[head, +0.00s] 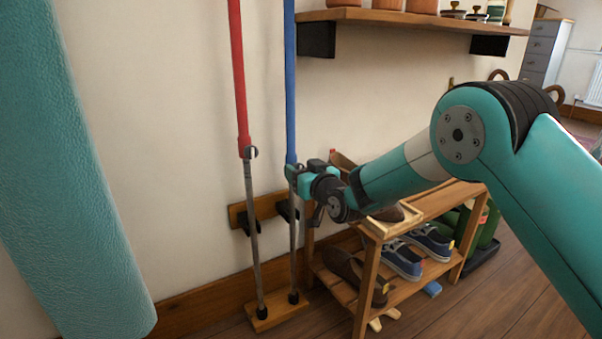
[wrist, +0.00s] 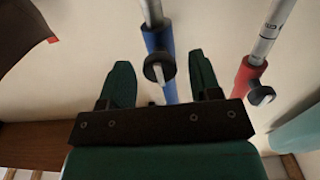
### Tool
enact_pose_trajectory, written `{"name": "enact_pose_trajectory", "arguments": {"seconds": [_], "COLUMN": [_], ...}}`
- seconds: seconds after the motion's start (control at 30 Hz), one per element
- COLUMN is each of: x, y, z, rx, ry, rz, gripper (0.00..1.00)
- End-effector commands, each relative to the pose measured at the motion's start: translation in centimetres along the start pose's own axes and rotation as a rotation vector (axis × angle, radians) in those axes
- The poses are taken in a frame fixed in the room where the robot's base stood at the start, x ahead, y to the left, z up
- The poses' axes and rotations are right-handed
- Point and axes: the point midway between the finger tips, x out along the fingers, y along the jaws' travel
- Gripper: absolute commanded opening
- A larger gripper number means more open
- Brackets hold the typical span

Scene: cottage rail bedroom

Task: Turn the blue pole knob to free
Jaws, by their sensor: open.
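The blue pole (head: 290,80) stands against the wall, a blue upper sleeve over a thin grey lower tube. Its dark round knob (wrist: 160,66) shows in the wrist view at the sleeve's end, with a small pale tab at it. In the head view my gripper hides the knob. My gripper (head: 296,176) is at the joint of sleeve and tube. In the wrist view its two green fingers (wrist: 162,72) are apart, one on each side of the knob, with visible gaps. Whether the knob is deep between them I cannot tell.
A red pole (head: 239,80) with its own knob (wrist: 262,95) stands close to the left in the head view. Both feet rest on a wooden block (head: 275,316). A shoe rack (head: 368,285) stands right of the poles, below my forearm. A wall shelf (head: 420,19) is above.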

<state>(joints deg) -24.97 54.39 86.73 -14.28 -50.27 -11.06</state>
Motion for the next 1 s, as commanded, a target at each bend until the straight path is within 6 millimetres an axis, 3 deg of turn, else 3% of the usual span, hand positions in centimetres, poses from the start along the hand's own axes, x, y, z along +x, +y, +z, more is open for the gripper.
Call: {"name": "enact_pose_trajectory", "arguments": {"seconds": [0.33, 0.53, 1.0], "x": [0.32, 0.31, 0.3], "y": [-0.01, -0.01, -0.04], "z": [-0.04, -0.05, 0.04], "rx": [0.0, 0.0, -0.1], "ry": [-0.001, -0.001, 0.0], "rz": [0.0, 0.0, 0.0], "gripper": [0.55, 0.1, 0.09]}}
